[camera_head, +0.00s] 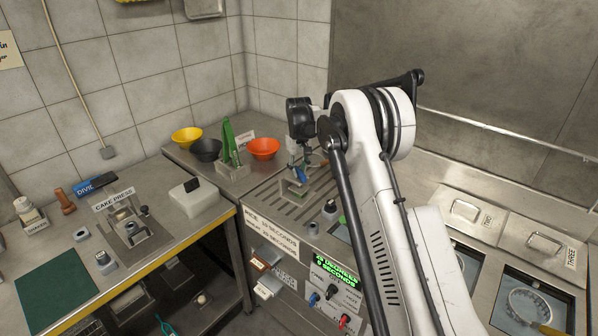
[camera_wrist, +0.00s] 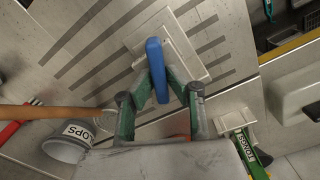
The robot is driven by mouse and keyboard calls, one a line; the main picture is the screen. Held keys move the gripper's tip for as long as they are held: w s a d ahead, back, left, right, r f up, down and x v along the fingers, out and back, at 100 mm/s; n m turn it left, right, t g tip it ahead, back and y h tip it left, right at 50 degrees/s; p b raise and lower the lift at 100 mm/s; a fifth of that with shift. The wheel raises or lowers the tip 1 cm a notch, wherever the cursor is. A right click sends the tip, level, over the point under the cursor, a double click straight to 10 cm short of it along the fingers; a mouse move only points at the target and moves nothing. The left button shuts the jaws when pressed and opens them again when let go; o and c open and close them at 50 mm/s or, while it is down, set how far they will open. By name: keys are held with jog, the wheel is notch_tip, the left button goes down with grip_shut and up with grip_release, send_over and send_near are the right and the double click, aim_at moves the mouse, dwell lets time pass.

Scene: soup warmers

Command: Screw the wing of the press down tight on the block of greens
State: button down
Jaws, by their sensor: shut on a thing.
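My gripper (camera_head: 303,160) is over the slatted steel drain top (camera_head: 325,194). In the wrist view its green fingers (camera_wrist: 161,82) are shut on a blue bar, the press's wing (camera_wrist: 156,56), which lies between the tips. A small pale metal press (camera_head: 292,188) stands upright under the gripper in the head view. Its pale plate (camera_wrist: 185,48) shows below the wing in the wrist view. I cannot make out the block of greens; the press and gripper hide whatever is inside.
Green tongs (camera_head: 228,140) stand behind to the left, beside an orange bowl (camera_head: 263,149). A slops pot (camera_wrist: 68,142) and a wooden handle (camera_wrist: 45,114) lie left in the wrist view. A cake press (camera_head: 130,222) stands on the left counter. Lidded warmers (camera_head: 470,213) are at the right.

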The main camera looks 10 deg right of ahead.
jog(key=shift+d+m+b, duration=0.1)
jog(key=shift+m+b, duration=0.8)
jog(key=shift+m, duration=0.8)
jog(key=shift+f+m+b, duration=0.1)
jog(key=shift+m+b, duration=0.35)
jog(key=shift+m, duration=0.35)
jog(key=shift+d+m+b, duration=0.1)
jog(key=shift+m+b, duration=0.2)
jog(key=shift+m, duration=0.7)
jog(key=shift+d+m+b, duration=0.1)
jog(key=shift+m+b, duration=0.45)
jog(key=shift+m, duration=1.15)
